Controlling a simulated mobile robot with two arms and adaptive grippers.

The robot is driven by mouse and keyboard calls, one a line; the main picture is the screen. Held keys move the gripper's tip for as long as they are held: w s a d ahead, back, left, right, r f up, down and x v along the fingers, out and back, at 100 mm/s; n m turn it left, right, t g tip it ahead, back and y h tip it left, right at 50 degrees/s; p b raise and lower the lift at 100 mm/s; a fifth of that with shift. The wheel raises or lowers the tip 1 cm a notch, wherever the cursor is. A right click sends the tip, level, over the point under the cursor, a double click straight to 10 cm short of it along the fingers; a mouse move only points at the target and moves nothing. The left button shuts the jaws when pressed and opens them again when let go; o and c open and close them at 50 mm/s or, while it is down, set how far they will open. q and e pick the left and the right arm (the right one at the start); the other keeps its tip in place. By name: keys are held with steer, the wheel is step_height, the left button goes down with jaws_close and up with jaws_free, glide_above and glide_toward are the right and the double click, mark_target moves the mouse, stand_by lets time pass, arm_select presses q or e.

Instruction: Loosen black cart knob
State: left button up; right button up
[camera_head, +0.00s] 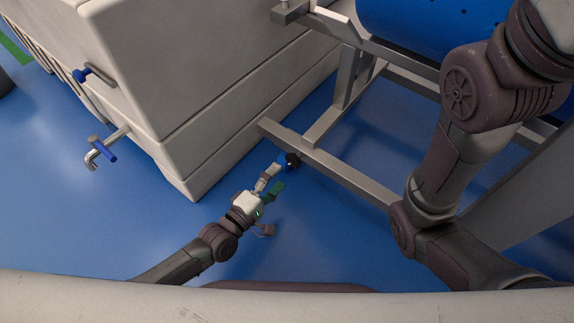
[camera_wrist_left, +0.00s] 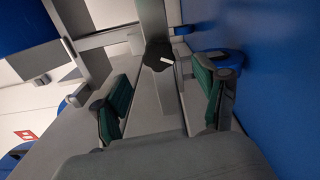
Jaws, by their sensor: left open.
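The black cart knob (camera_head: 292,160) sits on the side of the grey metal cart frame (camera_head: 330,167), low near the floor. In the left wrist view the dark lobed knob (camera_wrist_left: 157,56) shows ahead of the fingers, near the middle, with a small white piece at its side. My left gripper (camera_head: 277,178) is close to the knob with its green-padded fingers spread. In the left wrist view the open gripper (camera_wrist_left: 160,92) has nothing between its fingers, and the knob lies beyond the fingertips. My right arm shows at the right, but its gripper is out of view.
A large pale tub (camera_head: 190,70) with blue-handled valves (camera_head: 103,149) stands at the left, close to the cart frame. A blue drum (camera_head: 430,25) lies on the frame at the top. Blue floor (camera_head: 330,235) is open in front of the frame.

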arm_select(q)
steer(key=v, duration=0.5)
steer(key=shift+s+a, duration=0.15)
steer(key=shift+s, duration=0.05)
